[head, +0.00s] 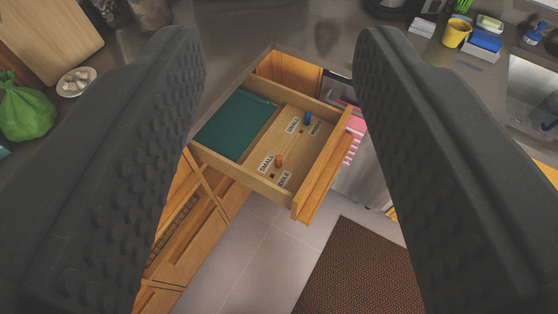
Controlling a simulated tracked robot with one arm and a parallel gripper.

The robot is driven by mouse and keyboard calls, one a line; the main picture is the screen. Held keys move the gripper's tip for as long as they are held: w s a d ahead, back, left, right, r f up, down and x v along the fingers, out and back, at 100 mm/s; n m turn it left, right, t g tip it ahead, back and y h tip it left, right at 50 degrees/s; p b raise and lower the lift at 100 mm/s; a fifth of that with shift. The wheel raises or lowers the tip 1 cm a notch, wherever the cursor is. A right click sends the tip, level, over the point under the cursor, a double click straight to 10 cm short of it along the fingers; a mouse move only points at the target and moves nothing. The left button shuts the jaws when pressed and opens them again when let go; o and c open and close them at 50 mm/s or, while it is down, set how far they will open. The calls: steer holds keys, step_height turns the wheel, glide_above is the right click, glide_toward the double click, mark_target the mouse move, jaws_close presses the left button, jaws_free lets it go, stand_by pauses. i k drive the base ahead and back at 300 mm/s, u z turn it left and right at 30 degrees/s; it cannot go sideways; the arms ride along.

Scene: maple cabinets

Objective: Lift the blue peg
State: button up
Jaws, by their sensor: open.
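The small blue peg (308,118) stands upright in the open wooden drawer (242,171), near its far right part, beside labels reading SMALL and MIDDLE. A small orange peg (279,160) stands nearer in the same drawer, by a second pair of labels. My gripper (280,50) is open, with its two dark fingers at the left and right of the view. It is empty. The drawer shows between the fingers, well beyond them, and neither finger touches a peg.
A green panel (236,124) fills the drawer's left part. The countertop (290,25) behind holds a green bag (27,108), a cutting board (50,35) and a yellow cup (456,32). A pink striped towel (354,135) hangs right of the drawer. A brown mat (360,270) lies on the floor.

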mark_target(308, 117)
steer(key=u, duration=0.15)
steer(key=i, duration=1.2)
steer(key=u, duration=0.5)
